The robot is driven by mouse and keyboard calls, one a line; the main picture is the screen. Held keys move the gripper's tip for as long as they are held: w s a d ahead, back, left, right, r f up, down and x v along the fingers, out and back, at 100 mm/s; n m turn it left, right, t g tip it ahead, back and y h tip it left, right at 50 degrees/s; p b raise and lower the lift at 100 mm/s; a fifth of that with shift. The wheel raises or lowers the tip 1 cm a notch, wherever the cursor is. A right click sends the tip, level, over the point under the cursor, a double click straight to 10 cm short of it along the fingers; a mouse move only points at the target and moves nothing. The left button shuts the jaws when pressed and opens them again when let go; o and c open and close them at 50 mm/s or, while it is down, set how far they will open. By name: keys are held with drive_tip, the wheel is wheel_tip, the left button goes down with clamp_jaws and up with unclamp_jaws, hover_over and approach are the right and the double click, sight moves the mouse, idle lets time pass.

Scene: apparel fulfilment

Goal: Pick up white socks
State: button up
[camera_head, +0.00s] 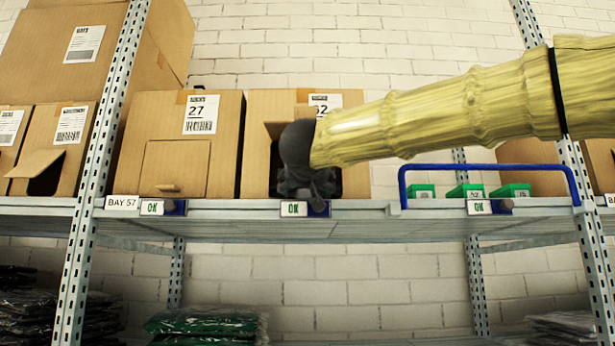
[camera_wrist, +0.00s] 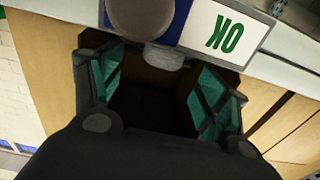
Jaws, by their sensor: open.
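My gripper (camera_wrist: 150,95) is open in the wrist view, its two fingers spread apart with nothing visible between them. It faces the dark opening of a cardboard box. In the head view, my gripper (camera_head: 305,185) is at the front opening of the cardboard box (camera_head: 353,140) whose label ends in 52, and my arm hides part of that box. The inside of the box is dark. No white socks can be made out in either view.
A closed box labelled 27 (camera_head: 172,167) stands to the left on the shelf (camera_head: 350,208). A blue rail (camera_head: 480,168) and small green boxes (camera_head: 515,190) are to the right. An OK tag (camera_wrist: 226,34) sits on the shelf edge. Bagged garments (camera_head: 205,325) lie below.

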sight(306, 191)
drive_tip(key=w, duration=0.3)
drive_tip(key=shift+w+a+f, duration=0.1)
drive_tip(key=shift+w+f, duration=0.2)
drive_tip(key=shift+w+r+p, duration=0.15)
drive_tip(key=shift+w+p, duration=0.05)
drive_tip(key=shift+p, duration=0.1)
drive_tip(key=shift+w, duration=0.25)
drive_tip(key=shift+s, duration=0.15)
drive_tip(key=c, duration=1.1)
